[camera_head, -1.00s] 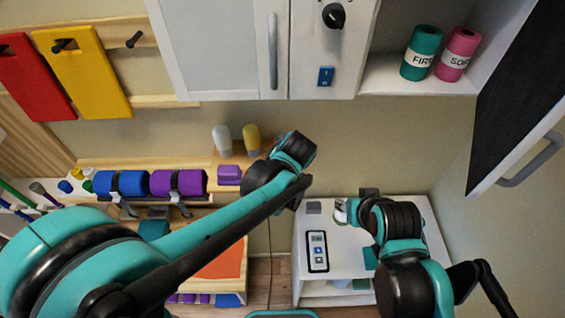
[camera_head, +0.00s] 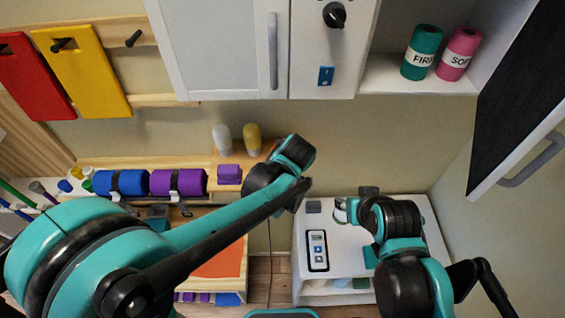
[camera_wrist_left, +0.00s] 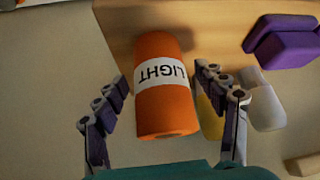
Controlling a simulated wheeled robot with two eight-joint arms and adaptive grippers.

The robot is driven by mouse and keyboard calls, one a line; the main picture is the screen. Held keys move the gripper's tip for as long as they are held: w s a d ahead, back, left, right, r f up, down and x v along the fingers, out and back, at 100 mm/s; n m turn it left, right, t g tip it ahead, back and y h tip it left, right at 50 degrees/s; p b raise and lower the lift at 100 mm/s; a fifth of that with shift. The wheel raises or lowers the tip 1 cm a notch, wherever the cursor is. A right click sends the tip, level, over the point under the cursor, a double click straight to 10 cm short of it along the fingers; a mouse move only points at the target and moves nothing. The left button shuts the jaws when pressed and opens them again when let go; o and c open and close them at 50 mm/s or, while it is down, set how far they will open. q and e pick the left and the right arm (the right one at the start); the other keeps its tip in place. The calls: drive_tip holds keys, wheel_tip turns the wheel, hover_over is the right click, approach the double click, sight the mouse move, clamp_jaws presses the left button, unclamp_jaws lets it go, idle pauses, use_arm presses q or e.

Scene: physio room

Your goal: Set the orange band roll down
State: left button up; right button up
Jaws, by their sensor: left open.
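The orange band roll (camera_wrist_left: 165,85), with a white LIGHT label upside down in the picture, is in the left wrist view. It stands between the two fingers of my left gripper (camera_wrist_left: 168,112), its far end over the wooden shelf (camera_wrist_left: 212,28). The fingers are apart, with a visible gap on the left side; the right fingertip is close to the roll. I cannot tell whether its hidden end bears on the shelf. In the head view the roll and my left gripper are hidden behind my left arm.
Close by on the shelf are a purple block (camera_head: 229,174), a white bottle (camera_head: 222,139) and a yellow bottle (camera_head: 252,138). Blue (camera_head: 121,183) and purple rolls (camera_head: 178,182) lie to the left. A white cart (camera_head: 345,262) with a small device (camera_head: 317,250) stands right.

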use_arm(q)
drive_tip(key=v, duration=1.2)
drive_tip(key=s+a+f, duration=0.1)
drive_tip(key=s+a, duration=0.2)
drive_tip(key=a, duration=0.3)
drive_tip(key=s+a+f+m, duration=0.1)
drive_tip(key=s+a+f, duration=0.1)
drive_tip(key=a, duration=0.5)
drive_tip(key=s+a+f+m+h, duration=0.1)
drive_tip(key=s+a, duration=0.4)
drive_tip(key=a, duration=0.2)
drive_tip(key=shift+f+t, duration=0.25)
drive_tip(key=shift+t, duration=0.15)
drive_tip(key=shift+a, duration=0.15)
drive_tip(key=shift+s+f, duration=0.1)
